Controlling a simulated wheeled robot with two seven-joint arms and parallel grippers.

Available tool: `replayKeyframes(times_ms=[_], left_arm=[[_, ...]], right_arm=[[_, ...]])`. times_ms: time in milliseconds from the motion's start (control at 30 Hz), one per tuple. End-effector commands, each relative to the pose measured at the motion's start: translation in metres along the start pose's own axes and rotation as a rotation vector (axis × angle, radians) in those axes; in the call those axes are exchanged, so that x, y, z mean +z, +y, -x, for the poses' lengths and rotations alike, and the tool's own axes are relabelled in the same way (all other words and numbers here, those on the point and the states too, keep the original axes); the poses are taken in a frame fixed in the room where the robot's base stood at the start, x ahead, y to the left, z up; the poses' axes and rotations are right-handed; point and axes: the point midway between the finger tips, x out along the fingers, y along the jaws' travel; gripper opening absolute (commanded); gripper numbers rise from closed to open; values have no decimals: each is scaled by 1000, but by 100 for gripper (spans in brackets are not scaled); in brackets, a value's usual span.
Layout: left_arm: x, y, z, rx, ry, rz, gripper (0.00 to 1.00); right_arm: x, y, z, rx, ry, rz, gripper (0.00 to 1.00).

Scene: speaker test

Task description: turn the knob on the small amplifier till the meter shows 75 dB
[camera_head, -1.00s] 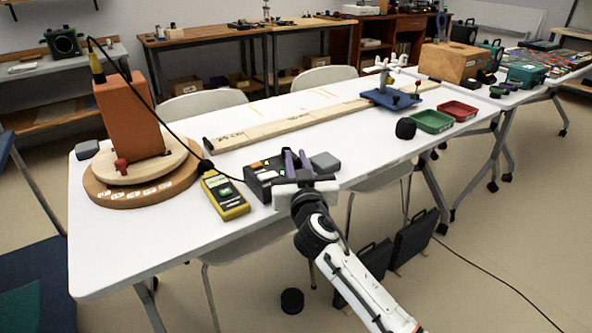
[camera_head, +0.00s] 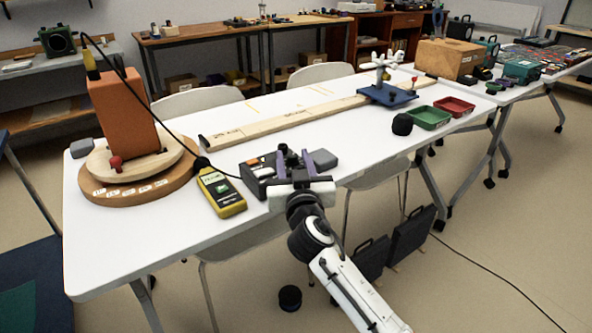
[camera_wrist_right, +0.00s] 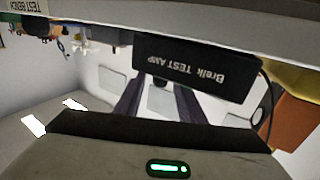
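The small amplifier (camera_head: 256,176) is a dark box near the front edge of the white table. In the right wrist view it (camera_wrist_right: 195,68) shows upside-down "TEST AMP" lettering. I cannot make out its knob; my gripper hides part of the box. My right gripper (camera_head: 294,159) is at the amplifier's right side, its two purple-grey fingers spread apart. In the wrist view the fingers (camera_wrist_right: 158,98) are also apart, with nothing clearly held between them. The yellow handheld meter (camera_head: 222,194) lies left of the amplifier; its display is too small to read. My left gripper is out of view.
An orange speaker box (camera_head: 120,113) stands on a round wooden turntable (camera_head: 140,193) at left, with a black cable running across. A grey block (camera_head: 323,160) sits just right of my gripper. A long wooden ruler (camera_head: 285,121) lies behind; bare tabletop lies between.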

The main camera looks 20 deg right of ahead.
Motion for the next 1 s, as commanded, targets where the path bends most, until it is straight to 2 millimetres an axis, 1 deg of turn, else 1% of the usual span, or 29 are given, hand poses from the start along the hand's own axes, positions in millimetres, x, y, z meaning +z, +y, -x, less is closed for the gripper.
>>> replayKeyframes(times_ms=[33, 200, 300, 400, 567, 867, 933, 967, 1000], left_arm=[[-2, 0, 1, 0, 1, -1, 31], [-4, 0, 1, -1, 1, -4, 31], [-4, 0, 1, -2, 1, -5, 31], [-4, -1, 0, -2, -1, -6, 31], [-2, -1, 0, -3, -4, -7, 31], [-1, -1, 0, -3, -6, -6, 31], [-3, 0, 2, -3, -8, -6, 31], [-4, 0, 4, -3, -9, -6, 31], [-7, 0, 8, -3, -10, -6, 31]], right_arm=[[0, 0, 10, 0, -3, -3, 36], [0, 0, 45, -1, -2, -4, 36], [0, 0, 63, 0, -2, -4, 36], [1, 0, 77, 0, -2, -2, 36], [0, 0, 87, 1, -1, -1, 36], [0, 0, 88, 0, -1, 0, 36], [4, 1, 91, -4, -17, 4, 36], [10, 2, 93, -8, -33, 6, 36], [19, 3, 98, -17, -63, 14, 36]])
